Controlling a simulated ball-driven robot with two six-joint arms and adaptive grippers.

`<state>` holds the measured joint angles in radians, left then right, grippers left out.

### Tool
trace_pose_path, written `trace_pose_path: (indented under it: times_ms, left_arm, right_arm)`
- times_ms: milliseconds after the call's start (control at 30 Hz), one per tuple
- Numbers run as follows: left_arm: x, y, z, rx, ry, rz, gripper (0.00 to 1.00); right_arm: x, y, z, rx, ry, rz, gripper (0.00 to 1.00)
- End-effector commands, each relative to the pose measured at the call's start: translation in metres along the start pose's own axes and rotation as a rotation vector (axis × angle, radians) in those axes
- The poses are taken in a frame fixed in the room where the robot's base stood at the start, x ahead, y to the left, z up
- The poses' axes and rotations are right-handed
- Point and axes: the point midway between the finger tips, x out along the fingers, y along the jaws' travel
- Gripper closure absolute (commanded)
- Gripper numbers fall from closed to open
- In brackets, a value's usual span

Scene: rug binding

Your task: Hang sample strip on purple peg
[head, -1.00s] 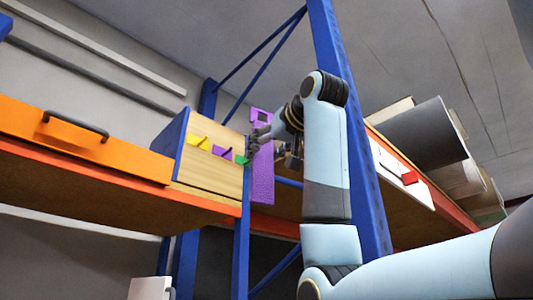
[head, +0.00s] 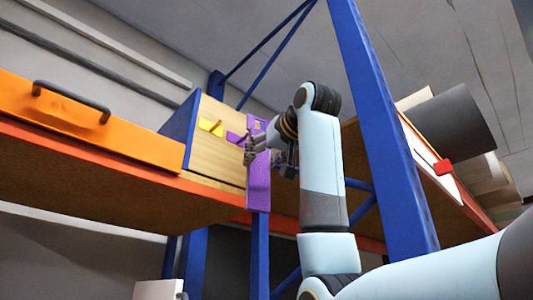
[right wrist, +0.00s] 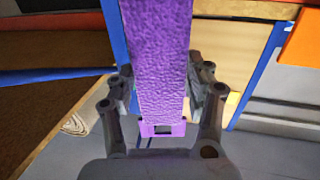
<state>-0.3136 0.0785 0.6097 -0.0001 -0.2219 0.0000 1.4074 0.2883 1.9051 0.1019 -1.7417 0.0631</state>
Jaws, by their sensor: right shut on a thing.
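The sample strip (head: 259,185) is purple, with a hole near its top end. It hangs upright in the head view, and its holed end shows low in the right wrist view (right wrist: 160,128). My right gripper (head: 254,152) is shut on the strip, with a finger on each side in the right wrist view (right wrist: 160,88). The purple peg (head: 236,137) sticks out from the wooden board (head: 214,160), just left of the strip's upper part. I cannot tell whether strip and peg touch. My left gripper is out of view.
A yellow peg (head: 211,126) is on the board left of the purple one. An orange drawer front (head: 80,125) stands left on the shelf. A blue upright (head: 375,120) rises right of my arm. Rolls (head: 445,125) and a white panel with a red piece (head: 443,166) lie farther right.

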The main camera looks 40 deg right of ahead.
Motion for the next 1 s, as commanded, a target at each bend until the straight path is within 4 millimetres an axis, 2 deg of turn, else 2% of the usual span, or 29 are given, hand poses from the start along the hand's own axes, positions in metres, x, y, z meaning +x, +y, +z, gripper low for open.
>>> trace_pose_path:
  times_ms: [133, 400, 1000]
  left_arm:
    - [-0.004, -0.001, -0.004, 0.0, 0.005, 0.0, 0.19]
    - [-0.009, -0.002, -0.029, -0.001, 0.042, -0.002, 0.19]
    - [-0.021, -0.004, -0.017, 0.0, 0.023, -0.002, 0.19]
  right_arm:
    - [0.01, -0.003, 0.001, 0.0, -0.002, 0.0, 0.81]
    - [0.027, -0.008, 0.002, 0.0, -0.002, -0.001, 0.81]
    - [0.065, -0.018, 0.006, 0.0, -0.003, 0.0, 0.81]
